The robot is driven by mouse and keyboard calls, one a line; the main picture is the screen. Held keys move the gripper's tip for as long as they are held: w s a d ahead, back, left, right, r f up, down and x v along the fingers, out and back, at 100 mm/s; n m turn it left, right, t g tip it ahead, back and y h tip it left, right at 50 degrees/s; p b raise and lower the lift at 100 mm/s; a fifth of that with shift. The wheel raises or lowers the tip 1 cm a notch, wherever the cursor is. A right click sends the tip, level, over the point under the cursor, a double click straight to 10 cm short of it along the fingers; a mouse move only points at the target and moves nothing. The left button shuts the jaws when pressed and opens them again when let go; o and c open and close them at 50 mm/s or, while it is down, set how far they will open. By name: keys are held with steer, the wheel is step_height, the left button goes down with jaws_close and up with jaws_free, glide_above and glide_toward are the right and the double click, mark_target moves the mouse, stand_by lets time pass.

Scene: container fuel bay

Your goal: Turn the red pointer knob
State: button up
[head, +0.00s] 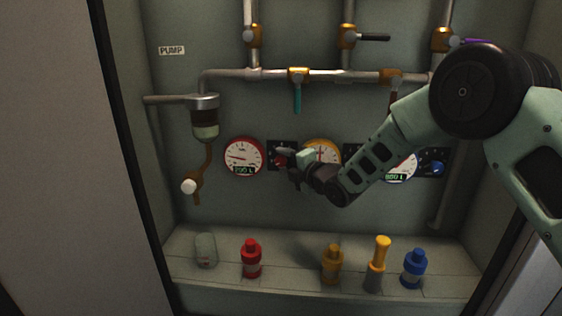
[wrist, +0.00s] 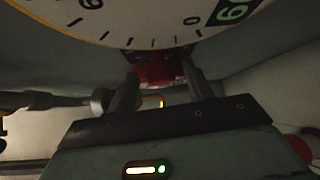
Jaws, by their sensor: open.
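The red pointer knob (head: 280,161) sits on a small black panel just right of the red-rimmed gauge (head: 243,157). My gripper partly hides it in the head view. My gripper (head: 287,162) is at the panel, reaching in from the right. In the wrist view the red knob (wrist: 157,72) shows between the tips of my two open fingers (wrist: 160,80). I cannot tell whether either finger touches it.
A yellow-rimmed gauge (head: 321,153) is close to my gripper, partly behind it. Pipes with valves (head: 298,75) run above. A blue knob (head: 438,168) is farther right. Red (head: 251,259), yellow (head: 378,263) and blue (head: 414,268) containers stand on the ledge below.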

steer(key=shift+x, duration=1.15)
steer(key=c, duration=1)
steer(key=shift+o, duration=0.2)
steer(key=shift+f+b, duration=0.1)
steer(key=shift+b, duration=0.5)
